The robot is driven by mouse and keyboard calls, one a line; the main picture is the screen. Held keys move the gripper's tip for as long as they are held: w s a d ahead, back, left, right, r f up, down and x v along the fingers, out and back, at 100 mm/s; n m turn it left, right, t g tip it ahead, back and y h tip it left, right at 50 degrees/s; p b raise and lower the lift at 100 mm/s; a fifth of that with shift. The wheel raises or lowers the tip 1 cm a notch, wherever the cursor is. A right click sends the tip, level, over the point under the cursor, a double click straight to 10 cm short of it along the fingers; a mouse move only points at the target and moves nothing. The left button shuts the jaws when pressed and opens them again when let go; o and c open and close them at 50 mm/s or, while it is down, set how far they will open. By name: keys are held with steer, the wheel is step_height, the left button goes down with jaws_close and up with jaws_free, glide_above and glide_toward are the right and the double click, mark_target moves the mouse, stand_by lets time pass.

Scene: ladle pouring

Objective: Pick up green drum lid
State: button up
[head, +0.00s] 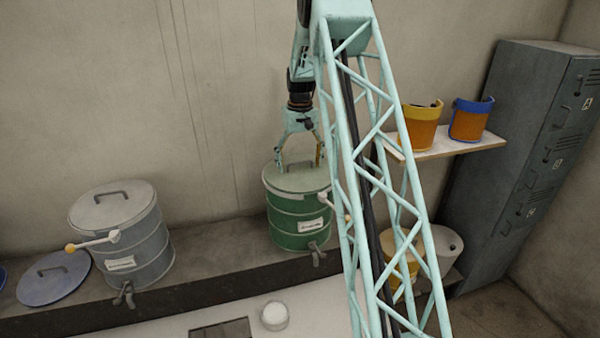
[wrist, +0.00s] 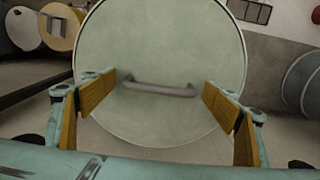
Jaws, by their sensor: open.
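The green drum (head: 297,222) stands on the dark ledge against the wall, with its pale green-grey lid (head: 285,182) on top. In the wrist view the round lid (wrist: 160,50) fills the middle, with a grey bar handle (wrist: 160,88) across it. My gripper (head: 300,160) is over the lid, pointing down. In the wrist view my gripper (wrist: 160,88) is open, with one yellow-padded finger at each side of the handle's ends. The fingers look apart from the handle. Part of the drum's right side is hidden behind my arm in the head view.
A grey drum (head: 122,240) with its lid on stands to the left, beside a blue lid (head: 55,278) on the ledge. A lever (head: 327,199) juts from the green drum's right side.

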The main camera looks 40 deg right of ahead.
stand_by(0.5)
steer(key=c, duration=1.2)
steer(key=shift+o, duration=0.2)
steer(key=shift+r, duration=0.15)
steer(key=shift+r+b, duration=0.45)
steer(key=shift+r, duration=1.2)
steer(key=s+a+b, duration=0.1)
steer(key=s+a, duration=0.1)
steer(key=a, duration=0.5)
steer(key=s+a+r+b, duration=0.1)
steer(key=s+a, duration=0.2)
steer(key=a, duration=0.5)
steer(key=shift+s+r+b, duration=0.25)
steer(key=shift+s+b, duration=0.05)
steer(key=shift+b, duration=0.1)
